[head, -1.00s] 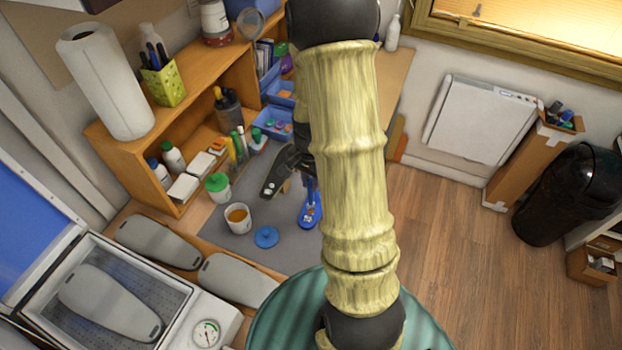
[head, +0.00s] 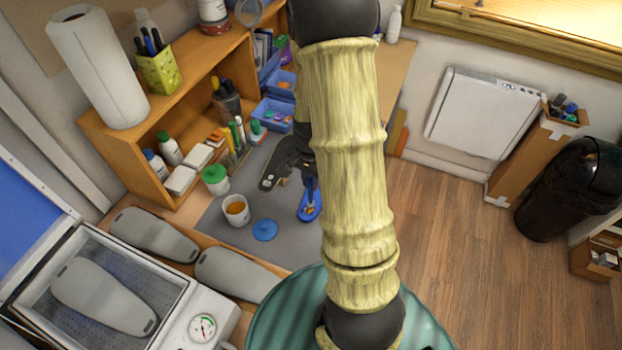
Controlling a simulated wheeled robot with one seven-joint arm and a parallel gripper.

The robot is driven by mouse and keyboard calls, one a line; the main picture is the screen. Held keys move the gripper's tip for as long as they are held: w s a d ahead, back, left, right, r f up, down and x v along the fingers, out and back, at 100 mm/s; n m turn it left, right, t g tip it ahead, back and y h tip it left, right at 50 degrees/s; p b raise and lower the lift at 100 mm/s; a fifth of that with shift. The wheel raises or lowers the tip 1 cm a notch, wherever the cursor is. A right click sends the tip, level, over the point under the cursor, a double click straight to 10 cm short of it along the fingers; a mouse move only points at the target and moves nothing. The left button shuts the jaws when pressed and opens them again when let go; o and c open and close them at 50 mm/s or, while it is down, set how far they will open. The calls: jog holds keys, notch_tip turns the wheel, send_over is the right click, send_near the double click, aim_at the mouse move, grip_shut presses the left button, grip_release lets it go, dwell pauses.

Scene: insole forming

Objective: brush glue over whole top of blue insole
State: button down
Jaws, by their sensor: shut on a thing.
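The blue insole (head: 304,215) lies on the grey mat (head: 285,248), and my arm hides its right part. My gripper (head: 306,168) is above its far end, partly behind my arm. It is shut on a brush with a blue handle (head: 311,185), which points down at the insole. I cannot tell whether the bristles touch it, or how much of the top bears glue. A white cup of amber glue (head: 236,211) stands open to the left, with a round blue lid (head: 265,230) beside it.
A green-lidded jar (head: 215,180) stands behind the cup. A wooden shelf (head: 170,95) with bottles and tools borders the mat. Grey moulds (head: 153,235) and a press with a gauge (head: 202,327) are at lower left. Bare mat lies around the lid.

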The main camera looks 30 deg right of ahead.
jog(key=shift+f+b, duration=0.5)
jog(key=shift+f, duration=0.25)
dwell(1.6)
jog(key=shift+w+d+p, duration=0.3)
jog(key=shift+w, duration=0.65)
jog(key=shift+w+d+p, duration=0.25)
jog(key=shift+w, duration=0.7)
jog(key=d, duration=0.4)
jog(key=shift+f, duration=0.1)
jog(key=shift+w, duration=0.15)
